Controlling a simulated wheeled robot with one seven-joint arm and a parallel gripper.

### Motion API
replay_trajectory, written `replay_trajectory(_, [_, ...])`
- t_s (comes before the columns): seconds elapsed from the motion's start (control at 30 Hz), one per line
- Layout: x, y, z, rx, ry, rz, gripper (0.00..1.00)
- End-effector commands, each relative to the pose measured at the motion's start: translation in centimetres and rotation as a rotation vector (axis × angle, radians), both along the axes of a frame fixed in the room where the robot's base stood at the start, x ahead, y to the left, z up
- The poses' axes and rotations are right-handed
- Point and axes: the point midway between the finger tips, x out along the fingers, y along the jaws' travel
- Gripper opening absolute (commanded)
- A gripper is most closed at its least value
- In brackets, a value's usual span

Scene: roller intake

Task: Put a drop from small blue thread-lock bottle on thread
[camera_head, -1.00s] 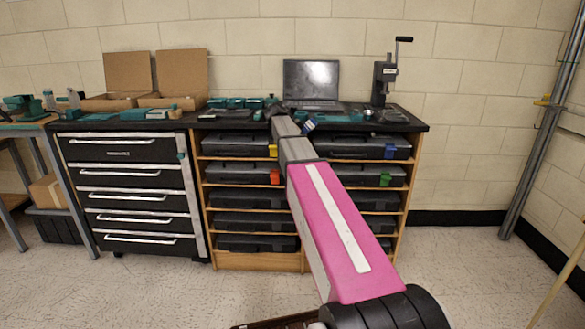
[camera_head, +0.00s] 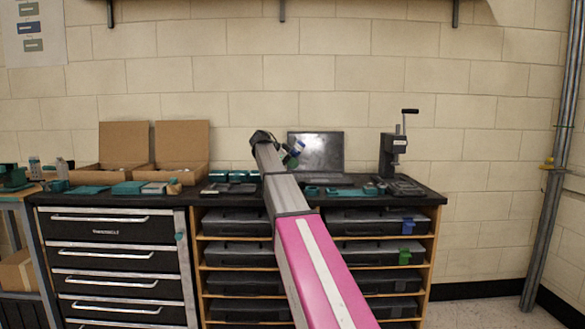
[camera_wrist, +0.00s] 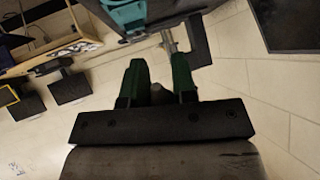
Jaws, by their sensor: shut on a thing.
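My gripper (camera_head: 290,159) is raised over the bench in the head view, in front of the laptop. A small blue and white thing (camera_head: 298,148), likely the thread-lock bottle, shows at its green fingers. In the wrist view, my gripper (camera_wrist: 158,68) has its two green fingers apart, with a small grey rounded thing (camera_wrist: 160,92) between their bases. I cannot tell whether that is part of the bottle. A teal part (camera_wrist: 122,14) with a metal shaft (camera_wrist: 169,41) shows beyond the fingers. I cannot make out a thread on it.
The black bench top (camera_head: 425,195) carries a laptop (camera_head: 328,150), a hand press (camera_head: 393,150) at the right, several teal parts (camera_head: 350,191) and open cardboard boxes (camera_head: 181,140) at the left. Grey cases fill the shelves below. The air above the bench is mostly clear.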

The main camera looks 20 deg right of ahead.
Motion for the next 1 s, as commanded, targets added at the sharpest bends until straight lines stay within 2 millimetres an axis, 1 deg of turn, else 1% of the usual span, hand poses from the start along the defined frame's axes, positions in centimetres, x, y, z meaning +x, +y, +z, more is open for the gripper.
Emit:
replay_trajectory(0.17, [0.0, 0.0, -0.9, 0.0, 0.0, 0.001, 0.12])
replay_trajectory(0.27, [-0.1, 0.0, -1.8, 0.0, 0.0, 0.001, 0.12])
replay_trajectory(0.63, [0.0, 0.0, -5.7, 0.0, 0.001, 0.001, 0.12])
replay_trajectory(0.8, [0.0, 0.0, -6.4, 0.0, -0.001, 0.002, 0.12])
replay_trajectory(1.0, [0.0, 0.0, -6.5, 0.0, -0.002, 0.001, 0.12])
